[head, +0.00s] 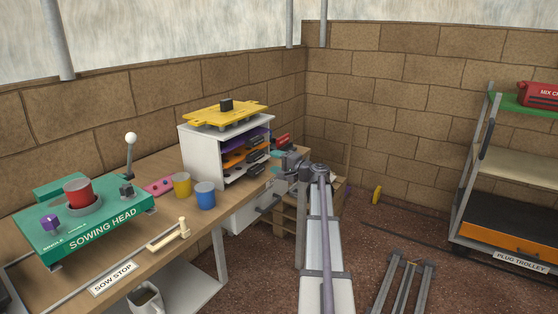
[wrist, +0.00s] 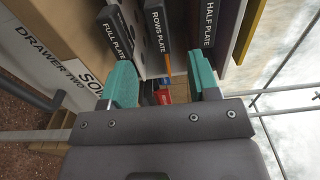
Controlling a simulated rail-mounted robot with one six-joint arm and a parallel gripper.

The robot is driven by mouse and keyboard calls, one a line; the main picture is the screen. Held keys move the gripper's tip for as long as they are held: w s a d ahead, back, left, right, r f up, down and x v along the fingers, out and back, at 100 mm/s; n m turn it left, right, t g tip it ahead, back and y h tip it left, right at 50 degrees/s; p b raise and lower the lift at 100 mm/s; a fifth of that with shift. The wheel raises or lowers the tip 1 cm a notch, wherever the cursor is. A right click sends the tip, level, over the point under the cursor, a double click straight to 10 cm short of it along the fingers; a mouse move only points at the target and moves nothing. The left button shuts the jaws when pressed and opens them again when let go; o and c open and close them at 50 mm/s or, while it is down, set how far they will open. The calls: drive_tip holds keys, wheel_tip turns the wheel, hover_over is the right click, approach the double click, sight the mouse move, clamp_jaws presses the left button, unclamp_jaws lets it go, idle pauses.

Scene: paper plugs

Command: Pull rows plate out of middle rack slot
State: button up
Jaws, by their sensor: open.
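The rows plate (wrist: 157,28) shows in the wrist view as a dark labelled handle with a thin orange edge, between the full plate (wrist: 115,35) and the half plate (wrist: 207,25). In the head view the orange plate (head: 240,157) sits in the middle slot of the white rack (head: 203,158). My gripper (wrist: 164,84) is open, with one teal finger on each side of the line of the rows plate handle. In the head view my gripper (head: 277,162) is just right of the rack's open front.
A yellow plate (head: 226,113) lies on top of the rack. A red object (head: 282,141) is behind the rack. Blue (head: 205,195) and yellow (head: 182,185) cups stand on the bench left of it. A drawer front (wrist: 58,62) is close in the wrist view.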

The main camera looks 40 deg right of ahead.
sight(252, 155)
drive_tip(key=x, duration=1.1)
drive_tip(key=shift+s+a, duration=0.1)
drive_tip(key=shift+a, duration=0.15)
drive_tip(key=shift+c, duration=0.3)
clamp_jaws()
